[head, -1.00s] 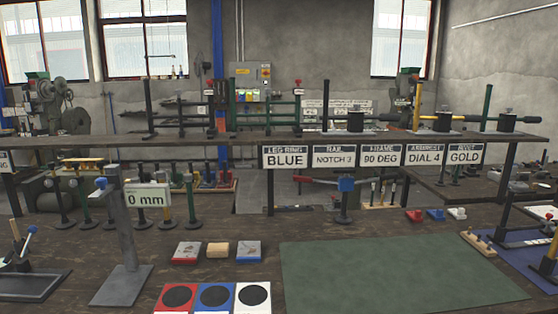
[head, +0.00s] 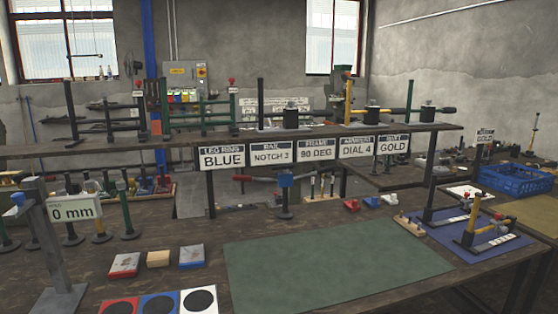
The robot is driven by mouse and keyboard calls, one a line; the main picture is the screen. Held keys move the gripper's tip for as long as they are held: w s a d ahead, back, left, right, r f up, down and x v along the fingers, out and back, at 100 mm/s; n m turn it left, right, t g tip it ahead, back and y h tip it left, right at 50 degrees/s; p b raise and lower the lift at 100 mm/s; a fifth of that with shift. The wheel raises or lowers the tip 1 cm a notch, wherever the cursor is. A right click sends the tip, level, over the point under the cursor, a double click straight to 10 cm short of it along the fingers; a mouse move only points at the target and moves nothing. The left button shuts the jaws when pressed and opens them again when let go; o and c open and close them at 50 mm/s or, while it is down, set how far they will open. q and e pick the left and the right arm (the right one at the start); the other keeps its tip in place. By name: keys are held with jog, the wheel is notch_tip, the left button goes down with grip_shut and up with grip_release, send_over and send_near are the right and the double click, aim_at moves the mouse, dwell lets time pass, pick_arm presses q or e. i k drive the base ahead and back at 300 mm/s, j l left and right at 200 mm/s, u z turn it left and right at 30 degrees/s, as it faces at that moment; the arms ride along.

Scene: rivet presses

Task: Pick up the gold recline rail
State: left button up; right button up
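Neither of my grippers shows in the head view. On the raised shelf, a gold upright post (head: 348,101) stands right of centre, among black and green rails and dark blocks. At the right, on the blue mat (head: 446,236), a gold upright piece (head: 471,224) stands beside a low part with white labels. I cannot tell from this view which of these is the gold recline rail. A sign reading GOLD (head: 393,144) hangs from the shelf's front edge.
A green mat (head: 330,262) lies clear at the table's front. Left of it are small boxes (head: 158,258) and coloured cards with black discs (head: 159,304). A grey stand with a 0 mm sign (head: 73,211) is at left. A blue crate (head: 515,178) stands far right.

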aim_at(466, 242)
jog(key=z, duration=1.35)
jog(key=i+l+u, duration=0.25)
jog(key=i+l, duration=0.6)
